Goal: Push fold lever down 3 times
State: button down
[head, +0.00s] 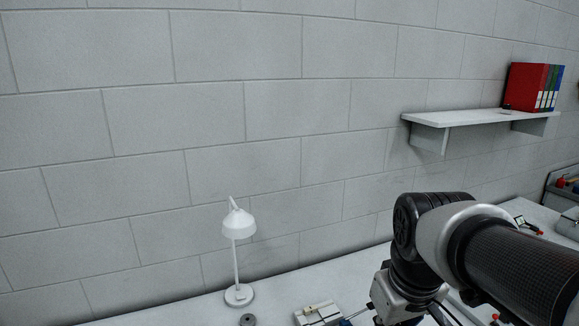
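A light grey device (318,314) lies on the white bench at the bottom edge of the head view, cut off by the frame. A blue and metal rod-like part (353,316) shows between it and my arm. I cannot tell whether either is the fold lever. My arm comes in from the right, and its wrist end with my gripper (388,300) points down just right of the device. The fingertips are below the frame, so their opening and any contact are hidden.
A white desk lamp (238,225) stands on the bench (285,285) to the left, with a small dark round object (248,320) near its base. A wall shelf (465,117) holds binders (530,87). Small items lie on the bench at the right.

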jog(key=s+a+f+m+b, duration=0.1)
jog(key=s+f, duration=0.1)
jog(key=s, duration=0.4)
jog(key=s+a+f+m+t+b, duration=0.1)
jog(key=s+f, duration=0.2)
jog(key=s, duration=0.4)
jog(key=shift+s+f+t, duration=0.25)
jog(key=shift+t, duration=0.05)
jog(key=shift+w, duration=0.1)
